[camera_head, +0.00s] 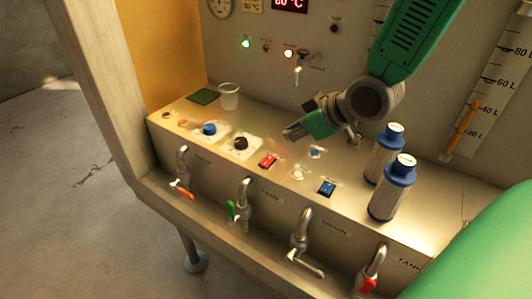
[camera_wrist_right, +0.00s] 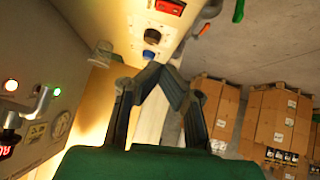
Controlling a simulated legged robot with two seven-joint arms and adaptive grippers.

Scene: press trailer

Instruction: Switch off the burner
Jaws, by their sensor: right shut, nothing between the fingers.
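The console top carries a red rocker switch (camera_head: 268,161), a black knob (camera_head: 240,143) and a blue knob (camera_head: 209,128). I cannot tell from the labels which control belongs to the burner. My right gripper (camera_head: 290,134) is shut and empty, above the console behind the red switch, apparently apart from it. In the right wrist view its fingertips (camera_wrist_right: 166,73) meet; the red switch (camera_wrist_right: 170,6), black knob (camera_wrist_right: 152,36) and blue knob (camera_wrist_right: 148,54) show beyond. My left gripper is not in view.
A clear cup (camera_head: 228,96) stands at the back left. Two blue-capped bottles (camera_head: 383,155) (camera_head: 393,190) stand at the right. Several taps (camera_head: 244,205) line the front face. The back panel has a lit green lamp (camera_head: 246,43). Cardboard boxes (camera_wrist_right: 280,120) stand on the floor beyond.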

